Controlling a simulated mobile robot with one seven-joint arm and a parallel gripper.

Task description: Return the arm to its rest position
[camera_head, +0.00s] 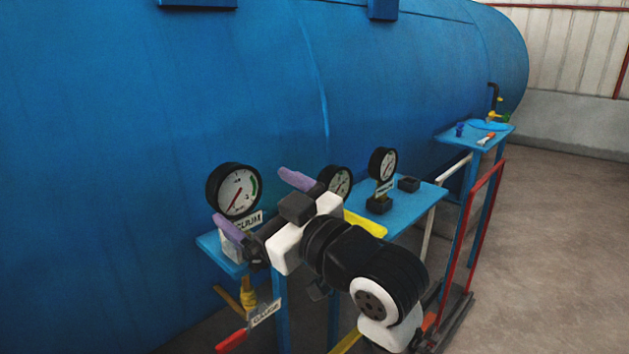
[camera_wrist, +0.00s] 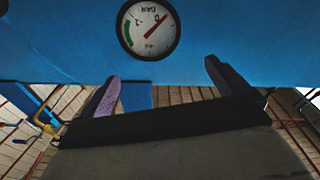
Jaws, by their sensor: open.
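My gripper (camera_head: 262,203) is open, with its two purple-tipped fingers spread apart and nothing seen between them. It is stretched out in front of the blue tank (camera_head: 400,80), close to the vacuum gauge (camera_head: 237,190). In the wrist view the fingers of my gripper (camera_wrist: 160,85) point toward a gauge (camera_wrist: 148,27), which appears upside down above and between them. I cannot tell how far the fingertips are from the gauge. My arm runs from the lower right to the gauges and hides part of the blue shelf.
More gauges (camera_head: 383,164) stand at the blue shelf (camera_head: 415,200) beside my wrist. A red-handled valve (camera_head: 232,340) hangs below left. A yellow handle (camera_head: 365,223) lies close behind my arm. A red rail (camera_head: 468,245) and a small blue table (camera_head: 455,133) stand right. Open floor (camera_head: 570,230) lies farther right.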

